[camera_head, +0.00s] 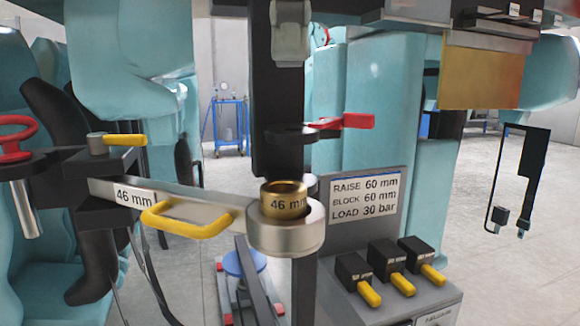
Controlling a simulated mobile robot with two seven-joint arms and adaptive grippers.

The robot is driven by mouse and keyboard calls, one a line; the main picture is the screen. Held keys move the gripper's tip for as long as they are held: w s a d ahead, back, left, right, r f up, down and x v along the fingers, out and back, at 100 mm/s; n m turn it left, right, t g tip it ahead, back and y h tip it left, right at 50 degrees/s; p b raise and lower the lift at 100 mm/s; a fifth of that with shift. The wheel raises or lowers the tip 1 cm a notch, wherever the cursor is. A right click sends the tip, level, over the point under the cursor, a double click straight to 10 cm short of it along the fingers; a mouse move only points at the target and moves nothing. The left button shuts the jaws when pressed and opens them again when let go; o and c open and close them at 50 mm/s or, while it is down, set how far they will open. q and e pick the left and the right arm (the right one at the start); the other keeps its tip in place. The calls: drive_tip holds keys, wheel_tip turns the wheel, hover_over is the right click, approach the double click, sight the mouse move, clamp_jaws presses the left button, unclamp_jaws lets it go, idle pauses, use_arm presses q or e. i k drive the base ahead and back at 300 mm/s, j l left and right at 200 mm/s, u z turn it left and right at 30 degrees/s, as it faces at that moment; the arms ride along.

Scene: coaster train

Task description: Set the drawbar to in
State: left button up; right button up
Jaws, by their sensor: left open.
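The drawbar (197,198) is a flat silver bar with a "46 mm" label. It runs from a black pivot block (98,178) at the left to a silver ring (285,236) near the middle. A brass bushing (284,199), also marked 46 mm, sits in the ring. A yellow loop handle (192,226) stands out from the bar's near side. No fingers can be seen touching it. My left gripper is open, but its fingers are hard to tell from the dark parts at the left. My right gripper does not show.
A red handwheel (14,140) and a short yellow lever (125,140) are by the pivot block. A black post (283,95) with a red lever (346,122) stands behind the ring. A grey panel with a sign (364,198) and several yellow-tipped switches stands right. Open floor lies at far right.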

sight(219, 211)
drive_tip(key=k+l, duration=0.2)
drive_tip(key=k, duration=0.25)
drive_tip(key=k+l, duration=0.25)
drive_tip(key=k, duration=0.2)
